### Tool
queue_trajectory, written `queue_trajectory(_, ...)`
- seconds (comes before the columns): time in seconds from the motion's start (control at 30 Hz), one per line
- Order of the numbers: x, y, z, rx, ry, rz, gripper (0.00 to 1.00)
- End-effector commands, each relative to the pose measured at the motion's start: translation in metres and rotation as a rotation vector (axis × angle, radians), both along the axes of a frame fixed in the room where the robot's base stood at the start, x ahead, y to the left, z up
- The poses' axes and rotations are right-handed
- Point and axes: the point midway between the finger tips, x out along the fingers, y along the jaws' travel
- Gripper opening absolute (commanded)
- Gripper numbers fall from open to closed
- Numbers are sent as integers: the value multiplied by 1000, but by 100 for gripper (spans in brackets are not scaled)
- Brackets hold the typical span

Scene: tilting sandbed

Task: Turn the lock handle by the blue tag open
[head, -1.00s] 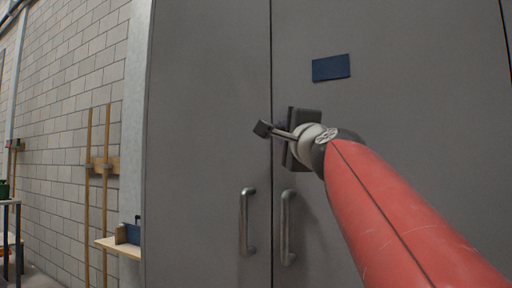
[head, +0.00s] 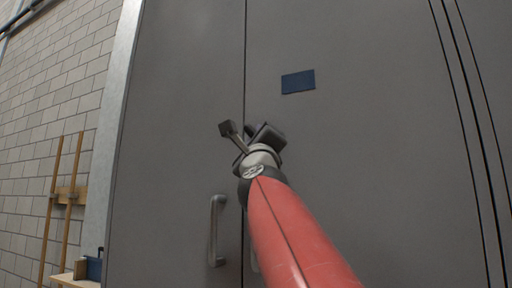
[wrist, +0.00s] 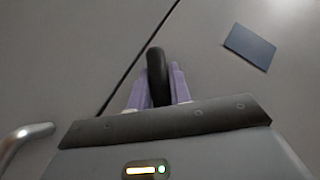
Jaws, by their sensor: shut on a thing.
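The blue tag (head: 298,81) is a flat dark-blue rectangle on the right grey cabinet door. It also shows at the upper right of the wrist view (wrist: 250,47). The lock handle (wrist: 157,70) is a dark, rounded bar below and left of the tag, beside the seam between the doors. My gripper (wrist: 157,86) is shut on it, with a pale purple finger on each side. In the head view my gripper (head: 265,137) is tilted against the door and hides most of the handle.
A metal pull handle (head: 216,230) stands on the left door (head: 175,120), below my gripper. The right door's pull is mostly hidden behind my red arm. A brick wall (head: 50,100) with wooden poles and a small shelf (head: 75,280) is at the left.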

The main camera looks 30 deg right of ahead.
Motion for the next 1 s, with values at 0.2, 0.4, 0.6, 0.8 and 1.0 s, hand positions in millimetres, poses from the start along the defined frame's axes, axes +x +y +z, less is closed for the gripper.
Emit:
queue_trajectory(0.2, 3, 1, -4, 118, -147, 2, 0)
queue_trajectory(0.4, 3, 1, -3, 232, -293, 2, 0)
queue_trajectory(0.6, 4, 1, -2, 329, -416, 0, 0)
queue_trajectory(0.8, 3, 1, -2, 397, -504, -1, 0)
queue_trajectory(1.0, 3, 1, -2, 437, -555, 1, 0)
